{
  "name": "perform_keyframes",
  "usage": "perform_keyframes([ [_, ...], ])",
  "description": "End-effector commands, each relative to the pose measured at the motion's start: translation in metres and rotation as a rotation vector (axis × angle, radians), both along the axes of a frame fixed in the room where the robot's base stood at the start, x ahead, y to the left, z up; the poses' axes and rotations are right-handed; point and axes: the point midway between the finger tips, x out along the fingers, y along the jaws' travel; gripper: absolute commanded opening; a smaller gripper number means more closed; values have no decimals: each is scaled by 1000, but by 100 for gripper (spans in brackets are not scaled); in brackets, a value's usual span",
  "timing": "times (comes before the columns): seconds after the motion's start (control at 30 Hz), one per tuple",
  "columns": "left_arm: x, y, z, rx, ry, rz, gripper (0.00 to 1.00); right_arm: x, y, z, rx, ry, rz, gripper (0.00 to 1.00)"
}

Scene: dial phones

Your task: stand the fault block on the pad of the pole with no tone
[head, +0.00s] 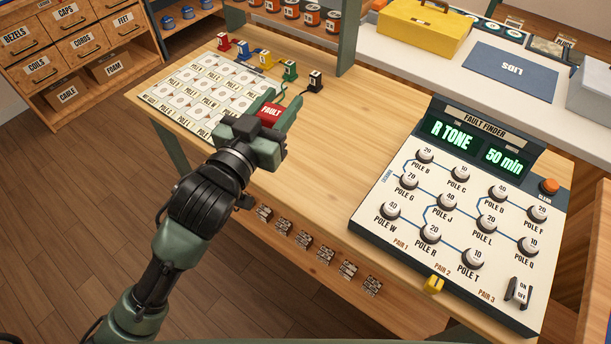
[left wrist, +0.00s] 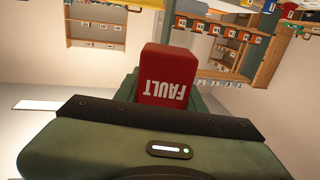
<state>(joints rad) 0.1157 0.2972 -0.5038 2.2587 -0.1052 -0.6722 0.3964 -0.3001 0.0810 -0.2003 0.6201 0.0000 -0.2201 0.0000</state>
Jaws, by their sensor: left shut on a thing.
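My left gripper (head: 281,105) is shut on the red fault block (head: 271,112), at the near right side of the pad sheet. The block's white FAULT lettering also shows, upside down, in the left wrist view (left wrist: 165,75). The white pad sheet (head: 146,98) has rows of pads with pole labels; my gripper and arm hide its near right part. The fault finder (head: 458,205) stands at the right of the bench, with pole knobs joined by blue lines. Its display (head: 451,132) reads "R TONE" and "50 min". My right gripper is not in view.
A green post (head: 347,38) rises behind. Bare bench (head: 350,130) lies between the sheet and the fault finder. An orange button (head: 549,186) sits at the fault finder's right.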

Motion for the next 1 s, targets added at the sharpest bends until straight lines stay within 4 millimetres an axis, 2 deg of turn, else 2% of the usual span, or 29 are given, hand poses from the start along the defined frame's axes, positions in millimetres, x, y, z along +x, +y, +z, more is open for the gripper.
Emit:
perform_keyframes([
  [0.1, 12, -29, 14, 4, -7, -96, 0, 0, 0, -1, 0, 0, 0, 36],
  [0.3, 22, -57, 22, 1, -2, -195, 0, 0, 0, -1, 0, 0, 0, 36],
  [0.43, 24, -63, 24, -2, 0, -218, 0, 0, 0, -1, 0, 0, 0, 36],
  [0.73, 24, -64, 23, -3, 1, -221, 0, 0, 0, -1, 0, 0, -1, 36],
  [0.87, 25, -64, 10, -3, 4, -220, 0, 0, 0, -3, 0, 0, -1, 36],
  [1.0, 24, -64, -25, -2, 8, -220, 0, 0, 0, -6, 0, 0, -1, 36],
])
